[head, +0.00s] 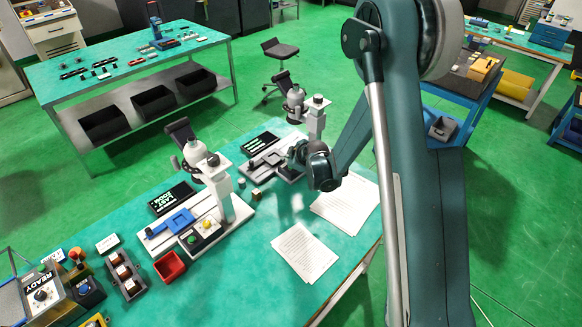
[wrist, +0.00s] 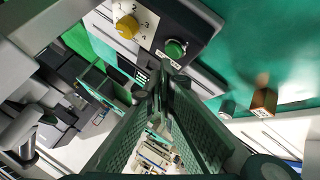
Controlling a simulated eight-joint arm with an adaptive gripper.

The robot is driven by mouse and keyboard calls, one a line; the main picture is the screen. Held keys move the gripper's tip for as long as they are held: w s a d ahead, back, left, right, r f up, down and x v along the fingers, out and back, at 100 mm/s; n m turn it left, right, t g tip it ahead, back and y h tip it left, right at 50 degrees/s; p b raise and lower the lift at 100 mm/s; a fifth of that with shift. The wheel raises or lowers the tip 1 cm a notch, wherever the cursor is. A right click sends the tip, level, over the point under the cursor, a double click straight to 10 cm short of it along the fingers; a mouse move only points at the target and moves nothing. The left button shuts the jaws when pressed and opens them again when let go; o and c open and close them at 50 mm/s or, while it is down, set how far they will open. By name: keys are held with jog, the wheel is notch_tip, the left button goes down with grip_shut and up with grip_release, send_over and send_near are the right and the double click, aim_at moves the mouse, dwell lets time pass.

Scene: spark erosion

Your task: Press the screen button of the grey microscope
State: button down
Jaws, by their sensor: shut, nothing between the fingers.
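The grey microscope (head: 314,118) stands at the far end of the teal bench, with a dark screen panel (head: 260,143) to its left. My gripper (head: 298,153) is low over its base, fingers shut and empty. In the wrist view the shut fingertips (wrist: 162,82) lie just below a round green button (wrist: 175,48) on a dark control box. I cannot tell whether the fingertips touch the box. In the head view my gripper hides this box.
A second, whiter microscope (head: 219,183) stands nearer, with its own green button and yellow knob. A small wooden block (head: 257,193) lies between the two. Paper sheets (head: 305,252) lie on the bench's right side. A red bin (head: 170,266) is at the near left.

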jog(key=shift+f+b, duration=0.8)
jog(key=shift+b, duration=0.15)
dwell(1.0)
jog(key=shift+r, duration=0.8)
jog(key=shift+r, duration=0.15)
jog(key=shift+r+p, duration=1.1)
jog(key=shift+r, duration=1.75)
dwell(1.6)
